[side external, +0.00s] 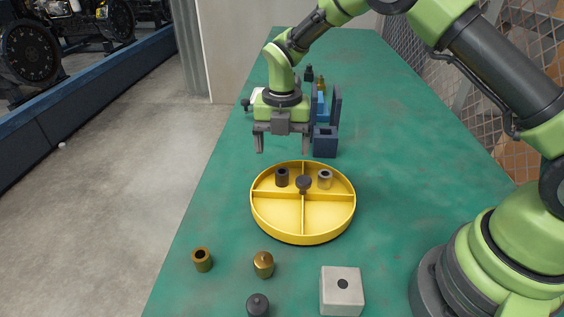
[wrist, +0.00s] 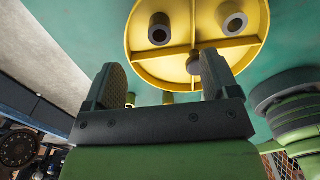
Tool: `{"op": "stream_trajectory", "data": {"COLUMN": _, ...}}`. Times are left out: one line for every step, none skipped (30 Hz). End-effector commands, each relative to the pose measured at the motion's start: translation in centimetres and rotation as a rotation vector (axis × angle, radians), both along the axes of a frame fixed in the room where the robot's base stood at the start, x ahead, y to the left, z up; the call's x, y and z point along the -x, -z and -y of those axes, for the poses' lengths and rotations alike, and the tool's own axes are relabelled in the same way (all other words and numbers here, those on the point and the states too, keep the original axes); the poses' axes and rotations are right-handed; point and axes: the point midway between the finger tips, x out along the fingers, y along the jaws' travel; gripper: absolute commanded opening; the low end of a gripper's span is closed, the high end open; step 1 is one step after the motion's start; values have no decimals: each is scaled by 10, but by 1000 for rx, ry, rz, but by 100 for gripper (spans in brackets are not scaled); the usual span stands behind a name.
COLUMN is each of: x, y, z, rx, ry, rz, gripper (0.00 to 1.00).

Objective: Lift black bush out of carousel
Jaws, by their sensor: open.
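The black bush (side external: 282,178) stands upright in the back left compartment of the yellow carousel (side external: 303,237). In the wrist view the black bush (wrist: 158,30) shows its open bore near the top. A dark knob (side external: 303,183) sits at the carousel's centre. My gripper (side external: 282,148) is open and empty, fingers pointing down, above and behind the carousel's back rim, apart from the bush. The wrist view shows both fingers (wrist: 163,78) spread wide.
Blue fixtures (side external: 325,142) stand close behind the gripper. The green table (side external: 410,150) is clear on the right.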

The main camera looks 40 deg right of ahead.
Motion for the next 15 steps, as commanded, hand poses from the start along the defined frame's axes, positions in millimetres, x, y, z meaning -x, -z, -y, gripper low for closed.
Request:
{"op": "stream_trajectory", "data": {"x": 1, "y": 6, "z": 0, "rx": 0, "ry": 1, "rz": -3, "gripper": 81}}
{"op": "stream_trajectory", "data": {"x": 1, "y": 9, "z": 0, "rx": 0, "ry": 1, "rz": -3, "gripper": 81}}
{"op": "stream_trajectory", "data": {"x": 0, "y": 13, "z": 0, "rx": 1, "ry": 0, "rz": -2, "gripper": 81}}
{"op": "stream_trajectory", "data": {"x": 0, "y": 16, "z": 0, "rx": 0, "ry": 0, "rz": -3, "gripper": 81}}
{"op": "stream_trajectory", "data": {"x": 0, "y": 19, "z": 0, "rx": 1, "ry": -1, "rz": -2, "gripper": 81}}
{"op": "stream_trajectory", "data": {"x": 0, "y": 24, "z": 0, "rx": 1, "ry": -1, "rz": -2, "gripper": 81}}
{"op": "stream_trajectory", "data": {"x": 1, "y": 27, "z": 0, "rx": 0, "ry": -1, "rz": -3, "gripper": 81}}
{"op": "stream_trajectory", "data": {"x": 1, "y": 30, "z": 0, "rx": 0, "ry": -1, "rz": -1, "gripper": 81}}
{"op": "stream_trajectory", "data": {"x": 0, "y": 33, "z": 0, "rx": -1, "ry": -1, "rz": -1, "gripper": 81}}
{"op": "stream_trajectory", "data": {"x": 0, "y": 36, "z": 0, "rx": 0, "ry": -1, "rz": -1, "gripper": 81}}
{"op": "stream_trajectory", "data": {"x": 0, "y": 39, "z": 0, "rx": 0, "ry": -1, "rz": -1, "gripper": 81}}
{"op": "stream_trajectory", "data": {"x": 0, "y": 41, "z": 0, "rx": -1, "ry": -1, "rz": -1, "gripper": 81}}
{"op": "stream_trajectory", "data": {"x": 0, "y": 43, "z": 0, "rx": 0, "ry": -1, "rz": 0, "gripper": 81}}
{"op": "stream_trajectory", "data": {"x": 0, "y": 45, "z": 0, "rx": 0, "ry": -1, "rz": 0, "gripper": 81}}
{"op": "stream_trajectory", "data": {"x": 0, "y": 47, "z": 0, "rx": 0, "ry": -1, "rz": 0, "gripper": 81}}
